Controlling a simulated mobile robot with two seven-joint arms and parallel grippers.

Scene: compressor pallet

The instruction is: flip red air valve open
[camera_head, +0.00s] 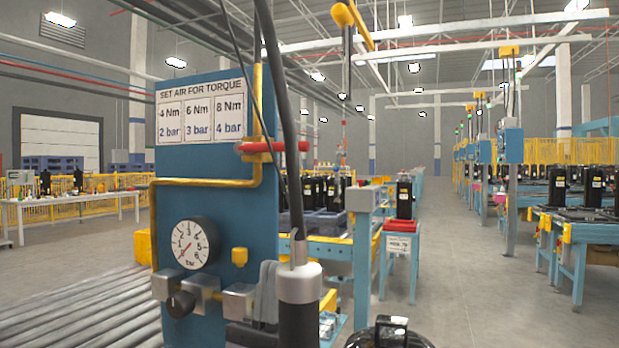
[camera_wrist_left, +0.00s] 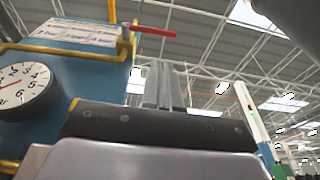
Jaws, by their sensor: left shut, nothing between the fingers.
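The red air valve (camera_head: 275,147) has a red lever lying level across the upright yellow pipe on the blue panel (camera_head: 215,95). Its red lever also shows in the left wrist view (camera_wrist_left: 153,31), above the fingers. My left gripper (camera_head: 268,268) is low in front of the panel, well below the lever and apart from it, partly hidden by the hanging tool. In the left wrist view its grey fingers (camera_wrist_left: 165,66) are together, pointing up, with nothing between them. The pressure gauge (camera_head: 190,243) has its needle pointing lower left. My right gripper is not seen.
A cabled tool (camera_head: 298,285) hangs close in front of the panel's right edge; its dark cable crosses near the lever. A regulator knob (camera_head: 181,304) sits below the gauge. A roller conveyor (camera_head: 90,315) lies left. A black rounded thing (camera_head: 390,335) stands at the bottom edge.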

